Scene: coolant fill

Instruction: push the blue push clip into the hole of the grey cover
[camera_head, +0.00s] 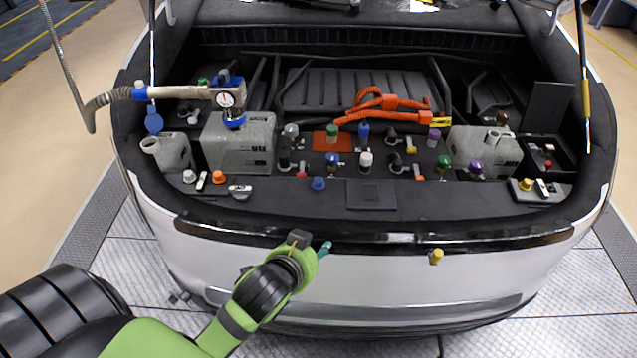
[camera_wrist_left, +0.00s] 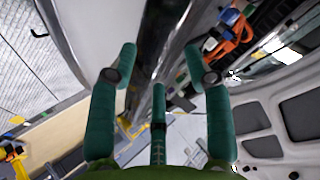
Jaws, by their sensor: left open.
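A small blue push clip (camera_head: 318,183) sits on the dark grey front cover (camera_head: 270,205) of the engine bay, left of a square panel. I cannot tell whether it stands in a hole or only rests there; no hole shows. My left gripper (camera_head: 313,243) is in front of the bumper, below the clip and apart from it. In the left wrist view, my left gripper (camera_wrist_left: 161,55) has its teal fingers spread with nothing between them. My right gripper is not in view.
A square panel (camera_head: 371,195) lies right of the clip. Behind are several coloured caps, orange cables (camera_head: 385,102) and a grey tank (camera_head: 240,142) with a gauge tool (camera_head: 226,98). A yellow clip (camera_head: 437,256) is at the bumper. The cover around the blue clip looks mostly clear.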

